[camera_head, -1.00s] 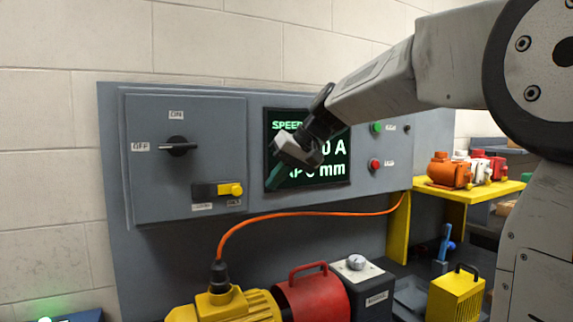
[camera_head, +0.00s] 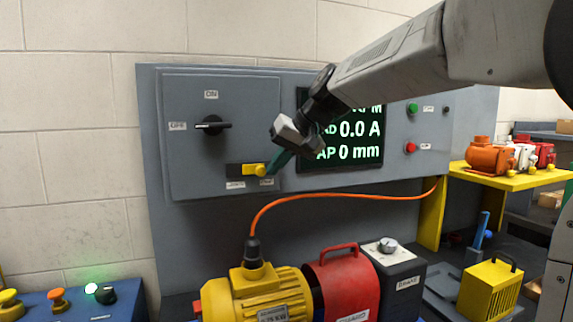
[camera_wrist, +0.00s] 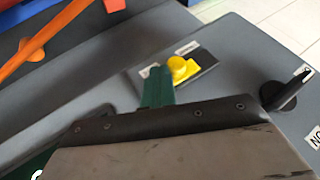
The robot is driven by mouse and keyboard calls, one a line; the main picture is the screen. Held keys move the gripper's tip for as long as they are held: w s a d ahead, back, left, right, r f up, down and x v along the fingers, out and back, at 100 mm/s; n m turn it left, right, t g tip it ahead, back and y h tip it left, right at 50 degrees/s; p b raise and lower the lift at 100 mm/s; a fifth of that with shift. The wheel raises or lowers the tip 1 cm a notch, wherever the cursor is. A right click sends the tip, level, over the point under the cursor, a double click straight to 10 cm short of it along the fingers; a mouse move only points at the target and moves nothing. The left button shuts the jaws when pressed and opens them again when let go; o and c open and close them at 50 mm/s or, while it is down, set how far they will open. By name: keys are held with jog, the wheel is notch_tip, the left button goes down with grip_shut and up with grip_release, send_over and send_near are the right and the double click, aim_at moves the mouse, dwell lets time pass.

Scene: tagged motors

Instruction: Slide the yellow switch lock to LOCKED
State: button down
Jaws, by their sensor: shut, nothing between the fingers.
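Small labels lie below the slot, too small to read. In the wrist view the yellow lock (camera_wrist: 182,68) shows just beyond my fingertips. My gripper (camera_head: 271,172) is shut and empty, with its green fingers just right of the yellow lock. In the wrist view the fingers (camera_wrist: 158,86) are beside the lock; I cannot tell whether they touch it. The black rotary handle (camera_head: 213,125) points sideways, toward the OFF label.
A lit display (camera_head: 350,150) is behind my arm, with a green button (camera_head: 412,108) and a red button (camera_head: 410,147) to its right. An orange cable (camera_head: 330,196) runs below the panel to the yellow motor (camera_head: 262,295).

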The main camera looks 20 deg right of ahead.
aim_at(258, 172)
jog(key=a, duration=0.3)
jog(key=shift+a, duration=0.3)
jog(key=shift+d, duration=0.1)
jog(key=shift+s+d+f, duration=0.1)
jog(key=shift+d, duration=0.25)
jog(key=s+d+r, duration=0.5)
jog(key=d+r, duration=0.2)
jog(key=shift+d+r, duration=0.2)
jog(key=shift+d, duration=0.1)
